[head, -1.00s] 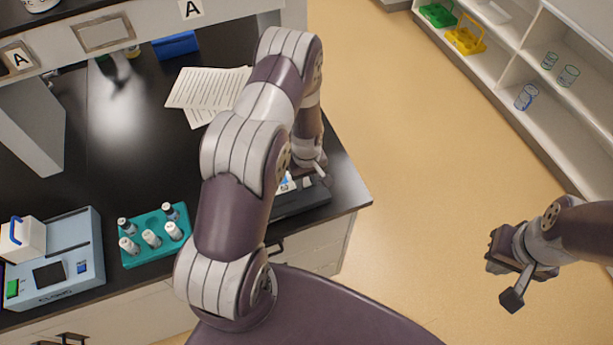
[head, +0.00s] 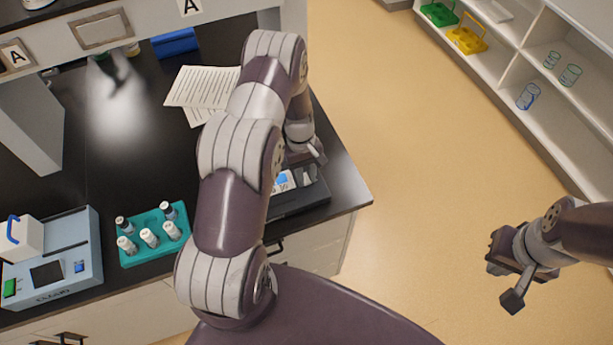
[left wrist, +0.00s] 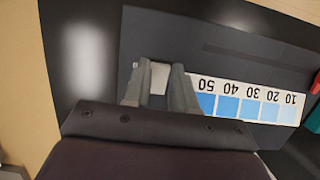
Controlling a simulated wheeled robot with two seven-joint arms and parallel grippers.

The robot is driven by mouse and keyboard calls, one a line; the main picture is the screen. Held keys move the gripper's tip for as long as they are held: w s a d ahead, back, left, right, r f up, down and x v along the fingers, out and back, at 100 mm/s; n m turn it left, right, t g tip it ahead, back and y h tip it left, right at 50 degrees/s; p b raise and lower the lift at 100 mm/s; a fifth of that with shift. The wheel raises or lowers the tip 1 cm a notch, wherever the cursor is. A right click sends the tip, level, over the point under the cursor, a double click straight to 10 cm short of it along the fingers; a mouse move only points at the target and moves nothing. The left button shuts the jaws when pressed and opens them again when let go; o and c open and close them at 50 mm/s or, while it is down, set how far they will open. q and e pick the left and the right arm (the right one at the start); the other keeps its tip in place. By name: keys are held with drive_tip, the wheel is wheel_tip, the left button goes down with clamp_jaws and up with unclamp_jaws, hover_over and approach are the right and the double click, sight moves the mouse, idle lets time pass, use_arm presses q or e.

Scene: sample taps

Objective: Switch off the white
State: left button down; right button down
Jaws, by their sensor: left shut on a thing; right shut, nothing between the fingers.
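My left gripper (head: 307,174) is over the dark flat device (head: 304,201) at the near right corner of the black bench. In the left wrist view my left gripper (left wrist: 159,95) has its two grey fingers closed around a small pale grey-white piece (left wrist: 158,73) on the device, beside the blue scale strip (left wrist: 247,101) marked 10 to 50. The fingers hide part of the piece, and I cannot tell its position. My right gripper (head: 514,270) is shut and empty over the bare floor at the right.
A teal rack (head: 155,250) with several vials stands left of my left arm. A pale blue instrument (head: 70,262) is at far left. Paper sheets (head: 197,88) lie behind. A white shelf (head: 520,95) with glassware is at right. The floor between is clear.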

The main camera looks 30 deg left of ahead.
use_arm(q)
drive_tip(key=c, duration=1.2)
unclamp_jaws()
drive_tip(key=shift+w+a+r+b, duration=0.25)
drive_tip(key=shift+r+b, duration=0.1)
drive_tip(key=shift+r, duration=0.2)
drive_tip(key=b+v, duration=0.3)
drive_tip(key=v, duration=0.8)
drive_tip(key=shift+r, duration=0.35)
drive_tip(key=shift+s, duration=0.1)
